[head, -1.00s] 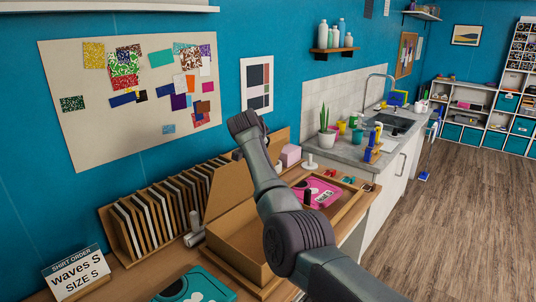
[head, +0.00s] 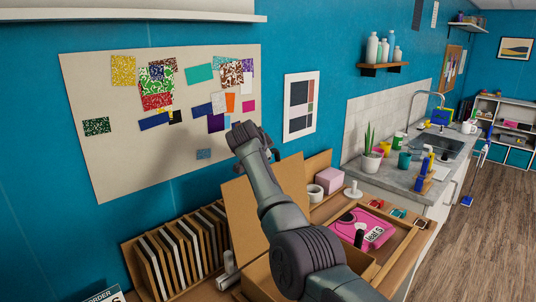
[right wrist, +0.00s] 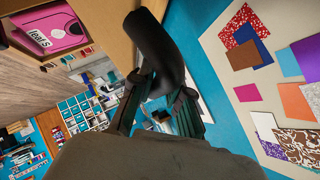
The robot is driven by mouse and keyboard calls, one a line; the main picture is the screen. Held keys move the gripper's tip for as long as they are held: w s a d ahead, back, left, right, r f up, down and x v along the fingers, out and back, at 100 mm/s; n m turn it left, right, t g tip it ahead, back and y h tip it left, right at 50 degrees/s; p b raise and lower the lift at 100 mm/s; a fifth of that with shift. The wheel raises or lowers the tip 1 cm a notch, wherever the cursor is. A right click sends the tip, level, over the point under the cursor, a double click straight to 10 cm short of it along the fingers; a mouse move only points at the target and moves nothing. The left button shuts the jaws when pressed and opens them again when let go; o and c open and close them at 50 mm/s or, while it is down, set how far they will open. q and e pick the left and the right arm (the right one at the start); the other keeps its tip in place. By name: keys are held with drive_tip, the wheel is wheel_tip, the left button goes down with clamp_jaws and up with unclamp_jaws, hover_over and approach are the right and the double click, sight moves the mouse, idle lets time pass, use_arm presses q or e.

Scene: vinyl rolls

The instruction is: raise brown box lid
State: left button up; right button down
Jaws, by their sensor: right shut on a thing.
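The brown box (head: 258,272) is at the bottom middle of the head view, partly hidden by my right arm. Its lid (head: 240,222) stands steeply raised at the back of the box. My right gripper (head: 272,155) is at the lid's upper edge, shut on it; the hand hides most of the contact. In the right wrist view its dark fingers (right wrist: 160,112) show in the middle, above a dark brown-grey shape that I cannot identify for sure. My left gripper is in neither view.
A rack of dark and white panels (head: 180,255) stands left of the box. A pinboard (head: 120,150) hangs on the wall behind.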

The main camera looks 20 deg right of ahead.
drive_tip(key=shift+w+a, duration=0.1)
drive_tip(key=shift+r, duration=0.1)
drive_tip(key=c, duration=1.1)
unclamp_jaws()
drive_tip(key=shift+s+a+r, duration=0.15)
drive_tip(key=shift+s+a, duration=0.15)
drive_tip(key=shift+s, duration=0.1)
drive_tip(key=v, duration=1.1)
drive_tip(key=shift+r, duration=0.2)
drive_tip(key=shift+f, duration=0.1)
